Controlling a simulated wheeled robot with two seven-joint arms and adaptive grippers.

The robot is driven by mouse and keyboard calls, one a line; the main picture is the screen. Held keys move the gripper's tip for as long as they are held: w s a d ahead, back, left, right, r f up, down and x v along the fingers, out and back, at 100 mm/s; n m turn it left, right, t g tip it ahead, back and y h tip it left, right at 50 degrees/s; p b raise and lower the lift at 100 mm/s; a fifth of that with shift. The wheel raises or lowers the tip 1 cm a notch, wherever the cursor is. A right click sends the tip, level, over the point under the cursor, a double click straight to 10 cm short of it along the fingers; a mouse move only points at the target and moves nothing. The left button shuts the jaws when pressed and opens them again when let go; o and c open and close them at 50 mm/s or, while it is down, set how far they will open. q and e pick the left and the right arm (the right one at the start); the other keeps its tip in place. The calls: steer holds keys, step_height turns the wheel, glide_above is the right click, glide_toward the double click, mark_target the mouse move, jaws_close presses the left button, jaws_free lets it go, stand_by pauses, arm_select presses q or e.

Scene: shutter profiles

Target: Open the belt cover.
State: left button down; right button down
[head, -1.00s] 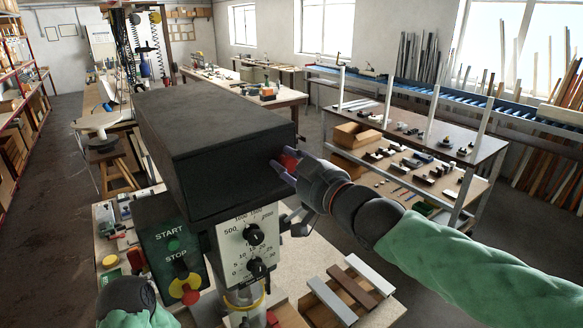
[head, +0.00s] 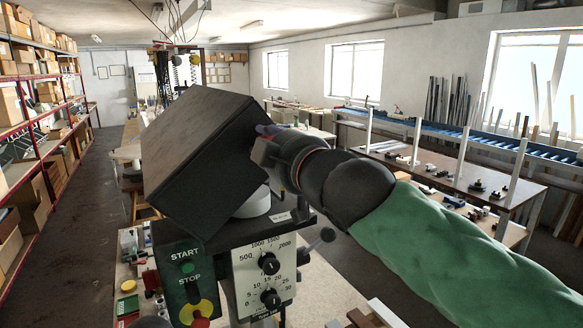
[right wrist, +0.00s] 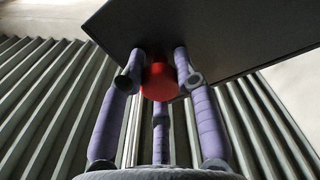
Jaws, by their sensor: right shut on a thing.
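The belt cover (head: 200,145) is a large dark box on top of the machine, tilted up with its right side raised. A pale round part (head: 252,203) shows under the raised edge. My right gripper (head: 268,131) is at the cover's upper right edge. In the right wrist view its purple fingers are shut around a red knob (right wrist: 158,83) on the dark cover (right wrist: 225,35). In the head view the knob is hidden behind the fingers. My left gripper does not show; only a dark bit of my left arm shows at the bottom edge.
Below the cover are the green start/stop panel (head: 188,275) and the dial panel (head: 264,278). A workbench (head: 450,175) stands at right, shelves (head: 35,130) at left.

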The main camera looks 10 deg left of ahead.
mark_target(221, 126)
steer(key=s+a+r+n, duration=0.1)
steer(key=a, duration=0.1)
steer(key=s+a+r+n, duration=0.2)
steer(key=s+a, duration=0.1)
steer(key=shift+s+a+r+n, duration=0.1)
steer(key=shift+a+r+n, duration=0.05)
steer(key=shift+a+n, duration=0.2)
steer(key=s+a+n, duration=0.4)
steer(key=a, duration=0.2)
steer(key=shift+s+a+r, duration=0.2)
steer(key=shift+s+a, duration=0.1)
steer(key=shift+s, duration=0.1)
steer(key=shift+n, duration=0.25)
steer(key=c, duration=0.9)
jaws_free()
steer(key=shift+w+f, duration=0.1)
steer(key=v, duration=1.2)
